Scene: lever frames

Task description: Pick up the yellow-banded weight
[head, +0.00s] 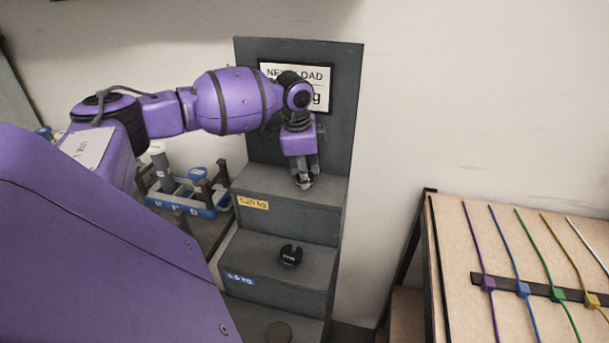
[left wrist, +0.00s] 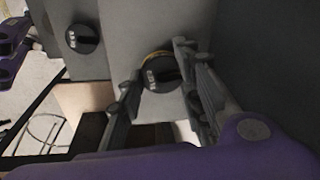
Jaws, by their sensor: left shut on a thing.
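The yellow-banded weight (head: 303,183) is a small dark disc on the top step of the grey stepped stand, mostly hidden by my left gripper in the head view. In the left wrist view the weight (left wrist: 158,72) shows a dark top with pale lettering, a slot and a thin yellow rim. My left gripper (head: 304,172) points down and is shut on the weight, with one finger on each side of it. I cannot tell any gap between the weight and the step. My right gripper is not in view.
The grey stand (head: 290,183) has a yellow label on its top step and a blue one below. Another dark weight (head: 290,256) sits on the middle step. A blue rack (head: 185,190) stands left. A board with coloured cables (head: 530,270) lies right. A sign (head: 320,75) is partly covered.

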